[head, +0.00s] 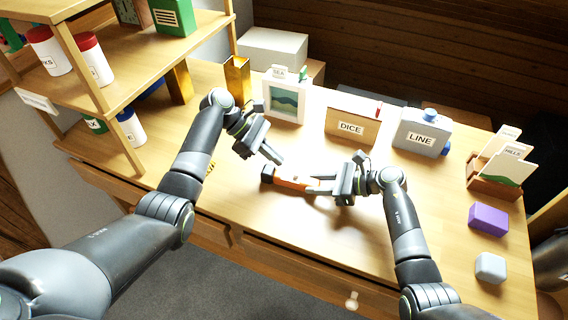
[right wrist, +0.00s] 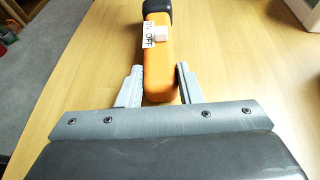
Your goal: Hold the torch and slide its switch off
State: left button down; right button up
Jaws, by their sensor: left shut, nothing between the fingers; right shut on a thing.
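The orange torch (head: 292,183) lies along the desk in the head view, its black head (head: 268,174) to the left. The right wrist view shows the torch's orange body (right wrist: 160,70) with a white label (right wrist: 149,42) that reads OFF at its nearer end; the farther word is partly unclear. A small pale switch knob (right wrist: 160,34) is beside the label; I cannot tell which word it is set to. My right gripper (head: 318,186) is shut on the torch's rear end, a finger on each side. My left gripper (head: 279,159) is shut and empty, just above and behind the torch.
Behind the grippers stand a framed picture (head: 284,101), a DICE box (head: 351,128) and a grey LINE box (head: 421,135). A card holder (head: 493,186), a purple block (head: 488,219) and a grey block (head: 490,267) are at right. Shelves (head: 122,52) rise at left. The desk's front is clear.

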jog(key=o, duration=1.1)
pick_arm(q)
jog(key=v, duration=0.5)
jog(key=shift+a+r, duration=0.1)
jog(key=shift+a, duration=0.05)
pick_arm(e)
jog(key=shift+o, duration=0.2)
jog(key=shift+d, duration=0.15)
